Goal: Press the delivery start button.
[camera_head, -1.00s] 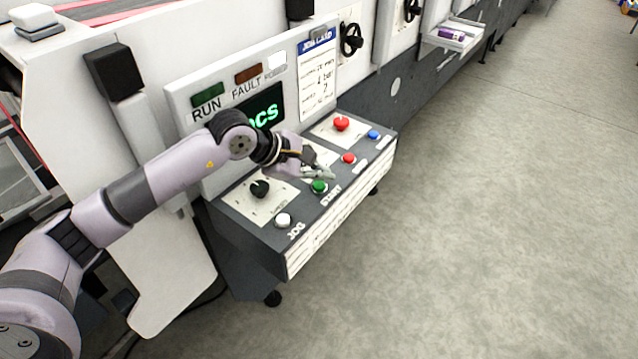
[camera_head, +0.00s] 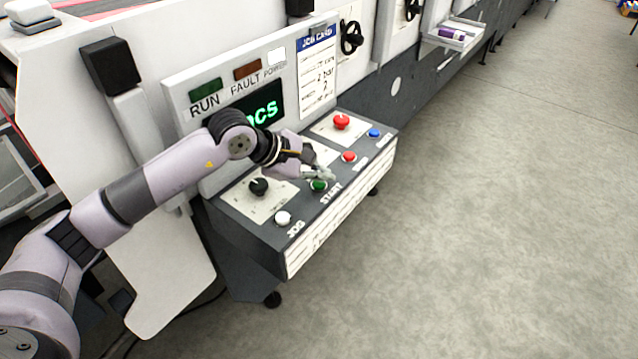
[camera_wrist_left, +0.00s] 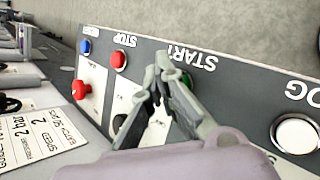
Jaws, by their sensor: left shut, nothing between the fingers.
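The green START button (camera_head: 318,186) sits on the sloped control panel (camera_head: 330,209), between the white JOG button (camera_head: 283,218) and the red STOP button (camera_head: 349,157). My left gripper (camera_head: 328,174) is shut and empty, with its fingertips just above or at the green button. In the left wrist view the fingertips (camera_wrist_left: 163,66) cover part of the green button (camera_wrist_left: 186,80), so I cannot tell whether they touch it. My right gripper is not in view.
A red mushroom button (camera_head: 341,122), a blue button (camera_head: 374,134) and a black knob (camera_head: 259,187) are also on the panel. The display board with RUN and FAULT lamps (camera_head: 206,89) stands behind. Open floor (camera_head: 480,220) lies to the right.

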